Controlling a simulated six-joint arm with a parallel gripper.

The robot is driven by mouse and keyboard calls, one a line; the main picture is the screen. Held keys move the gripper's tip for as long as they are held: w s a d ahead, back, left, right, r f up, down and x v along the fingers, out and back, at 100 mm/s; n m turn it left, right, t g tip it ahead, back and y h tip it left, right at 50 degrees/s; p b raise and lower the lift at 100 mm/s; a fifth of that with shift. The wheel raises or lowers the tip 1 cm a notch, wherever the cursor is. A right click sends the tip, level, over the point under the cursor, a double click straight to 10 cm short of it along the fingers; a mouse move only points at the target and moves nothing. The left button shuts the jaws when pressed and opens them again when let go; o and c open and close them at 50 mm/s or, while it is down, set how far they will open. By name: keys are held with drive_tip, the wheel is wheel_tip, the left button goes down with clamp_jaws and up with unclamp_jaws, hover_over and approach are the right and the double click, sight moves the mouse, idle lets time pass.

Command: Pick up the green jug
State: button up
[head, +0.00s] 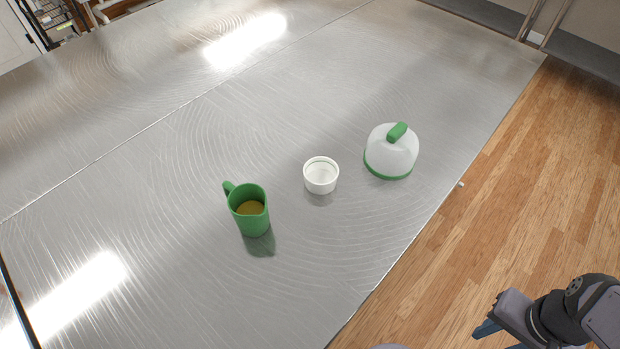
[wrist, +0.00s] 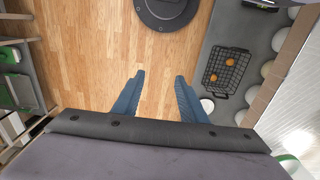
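The green jug (head: 249,209) stands upright on the metal table in the head view, left of the small white bowl. Its handle points to the upper left and it holds something yellow-brown. My gripper (head: 484,332) is at the lower right of the head view, over the wooden floor and well apart from the jug. In the wrist view the two blue fingers of my gripper (wrist: 158,97) are spread with only floor between them, so it is open and empty. I cannot make out the jug in the wrist view.
A small white bowl (head: 320,176) and a white dome with a green knob and rim (head: 391,152) stand right of the jug. The metal table (head: 150,150) is otherwise largely clear. A black wire basket (wrist: 226,72) with orange items shows in the wrist view.

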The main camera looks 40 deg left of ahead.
idle(0.4)
drive_tip(key=c, duration=0.4)
drive_tip(key=shift+c, duration=0.2)
